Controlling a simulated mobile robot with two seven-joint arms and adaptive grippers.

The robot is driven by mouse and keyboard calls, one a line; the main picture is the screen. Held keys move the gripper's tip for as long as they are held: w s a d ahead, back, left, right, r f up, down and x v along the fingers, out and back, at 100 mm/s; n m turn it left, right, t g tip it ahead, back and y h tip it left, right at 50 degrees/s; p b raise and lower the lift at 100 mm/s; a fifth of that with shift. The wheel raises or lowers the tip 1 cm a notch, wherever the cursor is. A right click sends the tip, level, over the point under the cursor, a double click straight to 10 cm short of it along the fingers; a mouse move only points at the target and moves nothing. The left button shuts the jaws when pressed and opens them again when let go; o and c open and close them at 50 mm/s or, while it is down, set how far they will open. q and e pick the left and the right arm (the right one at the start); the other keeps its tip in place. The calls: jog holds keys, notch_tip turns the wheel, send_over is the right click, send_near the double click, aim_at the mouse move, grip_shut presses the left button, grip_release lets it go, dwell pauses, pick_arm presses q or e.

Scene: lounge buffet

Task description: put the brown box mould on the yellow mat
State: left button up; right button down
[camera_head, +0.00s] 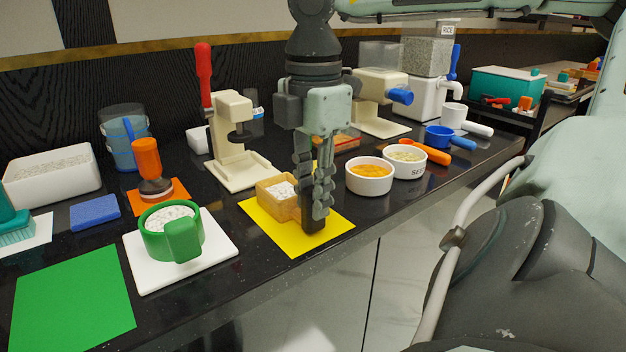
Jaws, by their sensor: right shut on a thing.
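The brown box mould (268,196) is a light wooden-looking box with white grains inside. It appears over the yellow mat (283,238), near the mat's back left part; I cannot tell whether it rests on the mat or is slightly above it. My right gripper (314,212) points straight down at the mould's right side and is shut on it. The gripper fingers hide the mould's right part and some of the mat. My left gripper is not in view.
A green round mould (158,238) stands on a white mat to the left. A cream press (232,150) stands behind. Two white bowls (369,188) (405,172) sit close to the right. The green mat (72,300) is bare. The counter's front edge is close to the yellow mat.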

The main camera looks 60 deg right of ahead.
jog(key=c, duration=1.4)
grip_release()
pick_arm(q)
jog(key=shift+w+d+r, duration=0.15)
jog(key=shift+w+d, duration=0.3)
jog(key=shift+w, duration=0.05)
pick_arm(e)
jog(key=shift+o, duration=0.2)
notch_tip(320, 180, up, 3)
jog(key=shift+r+p, duration=0.15)
jog(key=shift+p, duration=0.25)
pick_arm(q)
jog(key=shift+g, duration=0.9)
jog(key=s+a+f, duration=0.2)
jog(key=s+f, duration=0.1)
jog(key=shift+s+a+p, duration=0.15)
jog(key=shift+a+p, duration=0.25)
pick_arm(e)
notch_tip(320, 180, up, 9)
